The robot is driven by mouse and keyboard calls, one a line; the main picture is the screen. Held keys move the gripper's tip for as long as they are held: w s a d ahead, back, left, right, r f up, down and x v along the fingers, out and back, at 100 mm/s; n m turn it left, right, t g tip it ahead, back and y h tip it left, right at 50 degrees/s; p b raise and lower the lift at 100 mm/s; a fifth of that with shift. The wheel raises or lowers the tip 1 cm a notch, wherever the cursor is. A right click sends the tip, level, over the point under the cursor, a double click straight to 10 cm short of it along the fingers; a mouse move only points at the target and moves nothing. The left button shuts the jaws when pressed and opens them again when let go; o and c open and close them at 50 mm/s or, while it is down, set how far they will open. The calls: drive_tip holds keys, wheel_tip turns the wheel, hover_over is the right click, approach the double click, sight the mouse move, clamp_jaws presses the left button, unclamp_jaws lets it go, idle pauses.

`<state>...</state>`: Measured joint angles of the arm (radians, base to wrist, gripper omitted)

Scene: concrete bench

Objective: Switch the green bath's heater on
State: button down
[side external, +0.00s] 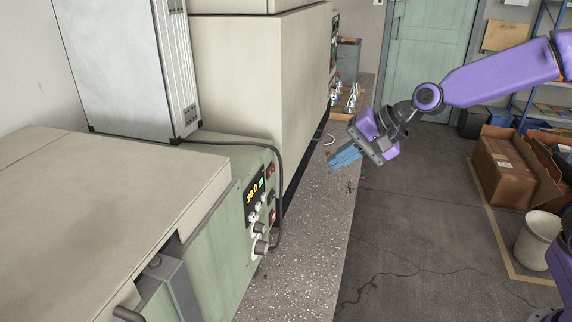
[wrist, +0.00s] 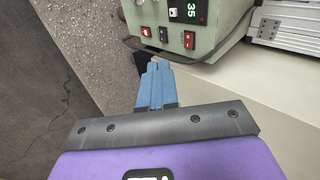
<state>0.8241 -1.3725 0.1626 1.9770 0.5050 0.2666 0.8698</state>
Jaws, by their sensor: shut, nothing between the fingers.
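The green bath (side external: 208,268) stands on the bench at the left, with a control panel facing the aisle. Its panel has a lit display (side external: 255,189), pale knobs (side external: 260,247) and rocker switches, including an upper red switch (side external: 270,170) and a lower red switch (side external: 272,217). In the wrist view the panel (wrist: 208,35) is at the top, with a red switch (wrist: 189,40) and another red switch (wrist: 146,31). My gripper (side external: 332,162), with blue fingers, is shut and empty, apart from the panel. In the wrist view its fingertips (wrist: 157,67) point toward the panel. I cannot tell the switch positions.
A dark cable (side external: 279,200) loops beside the panel. A large beige unit (side external: 262,75) stands behind the bath. The speckled bench top (side external: 312,240) in front is mostly clear. Cardboard boxes (side external: 503,170) and a white bin (side external: 537,240) are on the floor at right.

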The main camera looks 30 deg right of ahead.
sight(271, 170)
drive_tip(key=w, duration=0.1)
drive_tip(key=w+m, duration=0.1)
drive_tip(key=d, duration=0.1)
drive_tip(key=shift+w+r+m+t, duration=0.3)
drive_tip(key=shift+w+m+t, duration=0.1)
drive_tip(key=shift+a+f, duration=0.1)
drive_tip(key=w+a+r+x, duration=0.1)
drive_tip(key=r+x, duration=0.1)
drive_tip(key=x, duration=1)
drive_tip(key=shift+w+a+f, duration=0.25)
drive_tip(key=shift+w+a, duration=0.05)
drive_tip(key=shift+w, duration=0.15)
